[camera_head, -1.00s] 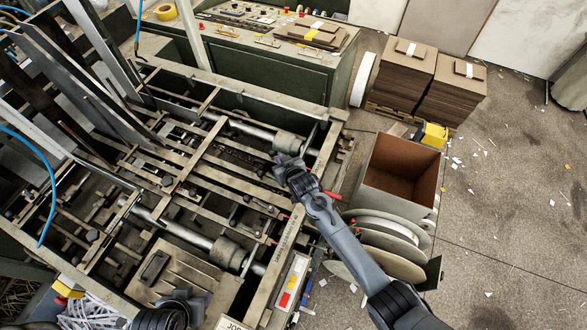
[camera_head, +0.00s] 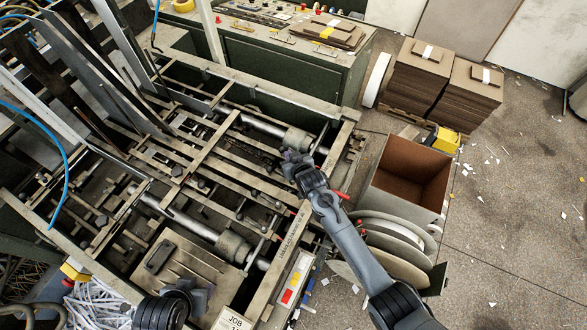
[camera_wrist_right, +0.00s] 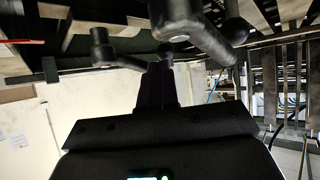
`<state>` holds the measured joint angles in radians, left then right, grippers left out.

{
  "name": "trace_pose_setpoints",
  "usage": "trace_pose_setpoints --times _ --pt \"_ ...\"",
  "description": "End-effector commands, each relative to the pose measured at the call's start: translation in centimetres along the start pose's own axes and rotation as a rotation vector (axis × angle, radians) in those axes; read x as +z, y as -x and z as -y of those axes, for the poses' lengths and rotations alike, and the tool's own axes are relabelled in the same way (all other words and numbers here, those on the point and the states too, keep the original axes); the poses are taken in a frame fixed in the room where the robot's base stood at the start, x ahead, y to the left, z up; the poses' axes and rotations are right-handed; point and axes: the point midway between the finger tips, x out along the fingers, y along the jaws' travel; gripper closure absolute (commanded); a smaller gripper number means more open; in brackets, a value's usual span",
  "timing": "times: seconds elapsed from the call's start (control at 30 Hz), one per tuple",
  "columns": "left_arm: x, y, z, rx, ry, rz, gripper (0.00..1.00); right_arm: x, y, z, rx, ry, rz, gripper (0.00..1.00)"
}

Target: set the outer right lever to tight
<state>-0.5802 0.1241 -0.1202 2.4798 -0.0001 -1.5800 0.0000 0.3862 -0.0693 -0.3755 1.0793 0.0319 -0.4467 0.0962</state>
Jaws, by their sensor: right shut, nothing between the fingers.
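In the head view my right gripper (camera_head: 293,160) is shut and empty, beside the end of the far roller on the machine's right side. A red-tipped lever (camera_head: 341,195) sticks out beside my right forearm. In the right wrist view, dark levers with round knobs (camera_wrist_right: 100,36) and (camera_wrist_right: 180,22) are close in front of the gripper; contact cannot be told. My left gripper (camera_head: 190,292) is at the bottom edge, its jaws unclear.
An open brown-lined box (camera_head: 410,172) and reels (camera_head: 385,240) stand right of the machine frame (camera_head: 330,150). Stacks of board (camera_head: 425,75) are behind. A labelled panel (camera_head: 292,282) lies at the front right.

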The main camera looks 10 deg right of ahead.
Motion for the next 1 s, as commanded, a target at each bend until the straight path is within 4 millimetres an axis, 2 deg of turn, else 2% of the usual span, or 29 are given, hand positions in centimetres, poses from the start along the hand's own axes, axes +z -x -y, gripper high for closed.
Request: trace_pose_setpoints --times 0.37,0.43,0.8,1.0 --pt "-1.4 4.3 -0.1 0.008 0.01 -0.002 0.57 -1.2 3.2 1.8 -0.004 0.001 0.001 1.0" --pt "-1.3 3.8 -0.1 0.008 0.01 -0.008 0.57 -0.8 4.0 2.4 -0.003 0.0 -0.001 1.0" --pt "-1.0 3.0 0.1 0.002 0.002 0.001 0.57 -1.4 9.1 5.3 -0.003 0.0 -0.002 1.0" --pt "-0.9 2.8 0.2 -0.003 -0.003 0.001 0.57 -1.5 10.7 6.3 -0.002 0.002 0.0 1.0"
